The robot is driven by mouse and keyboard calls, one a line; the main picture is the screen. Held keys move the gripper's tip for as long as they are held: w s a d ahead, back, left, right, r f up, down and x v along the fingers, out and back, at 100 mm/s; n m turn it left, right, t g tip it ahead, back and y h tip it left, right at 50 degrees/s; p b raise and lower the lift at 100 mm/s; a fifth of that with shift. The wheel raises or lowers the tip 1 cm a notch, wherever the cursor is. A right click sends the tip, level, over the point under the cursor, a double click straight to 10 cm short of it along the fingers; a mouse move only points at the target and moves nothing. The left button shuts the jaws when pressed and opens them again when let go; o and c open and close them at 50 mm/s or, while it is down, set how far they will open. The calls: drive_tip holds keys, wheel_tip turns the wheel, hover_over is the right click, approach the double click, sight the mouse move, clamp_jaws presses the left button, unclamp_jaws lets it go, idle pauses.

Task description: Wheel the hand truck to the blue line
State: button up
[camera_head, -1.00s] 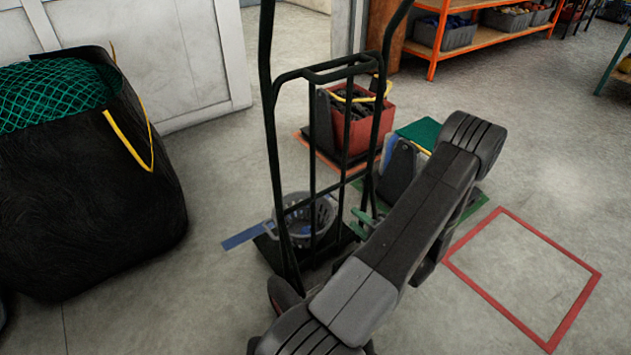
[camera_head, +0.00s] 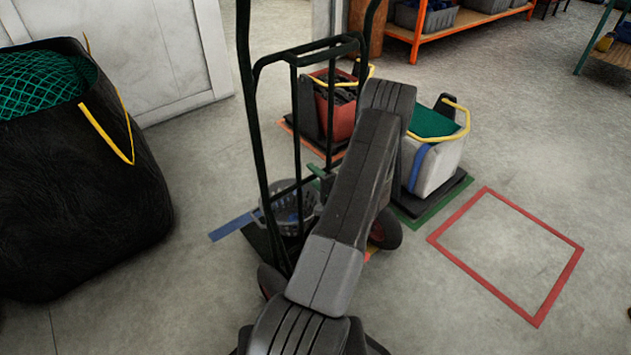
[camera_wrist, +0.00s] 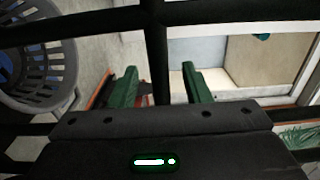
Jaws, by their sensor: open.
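The hand truck (camera_head: 252,104) stands upright in the middle of the head view, a dark tubular frame. A grey basket (camera_head: 268,202) sits low at its frame; it also shows in the wrist view (camera_wrist: 62,82). The blue line (camera_head: 231,227) is a strip on the floor left of the hand truck's foot. My gripper (camera_wrist: 158,84) is open; its two green fingers show in the wrist view with a dark vertical bar (camera_wrist: 156,45) of the frame between them in the picture. I cannot tell whether they touch it. My arm hides the right part of the hand truck.
A large black bag with green net (camera_head: 75,190) stands at left. A red crate (camera_head: 343,118) and a white crate (camera_head: 440,160) with a green top stand behind and to the right. A red floor square (camera_head: 560,285) is empty. Orange shelving (camera_head: 415,42) is at the back.

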drive_tip(key=shift+w+a, duration=0.15)
drive_tip(key=shift+w, duration=0.05)
clamp_jaws()
idle(1.4)
